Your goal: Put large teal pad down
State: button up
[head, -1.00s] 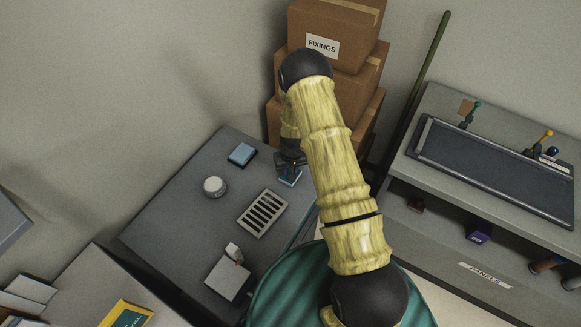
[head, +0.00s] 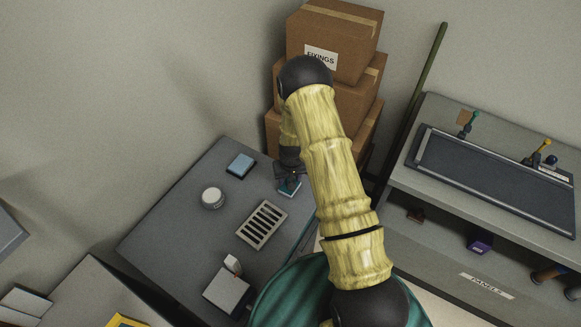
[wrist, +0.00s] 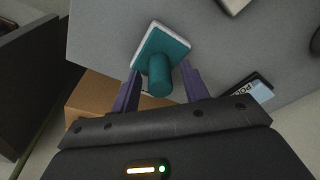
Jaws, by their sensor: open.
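The large teal pad (wrist: 162,52) has a square plate with a pale underside and a round teal handle. It shows at the tabletop's far right edge in the head view (head: 289,188). My gripper (wrist: 160,76) is open, its two purple fingers on either side of the handle with gaps visible. In the head view my gripper (head: 289,178) is just above the pad, partly covering it. The pad appears to be on the grey tabletop (head: 185,225); its underside contact is hard to see.
A blue pad (head: 241,165), a white round knob (head: 212,198), a slotted grate (head: 262,225) and a grey box (head: 227,291) stand on the tabletop. Stacked cartons (head: 335,45) rise behind my gripper. A bench with a dark tray (head: 490,180) is at right.

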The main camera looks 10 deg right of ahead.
notch_tip(320, 180, up, 10)
jog(key=s+b, duration=0.1)
jog(key=b, duration=0.2)
jog(key=shift+s+r, duration=0.25)
jog(key=shift+s, duration=0.05)
jog(key=shift+s, duration=0.15)
jog(key=shift+r, duration=0.1)
jog(key=s+r+t, duration=0.1)
jog(key=s+r, duration=1.6)
jog(key=s, duration=0.2)
jog(key=shift+s, duration=0.25)
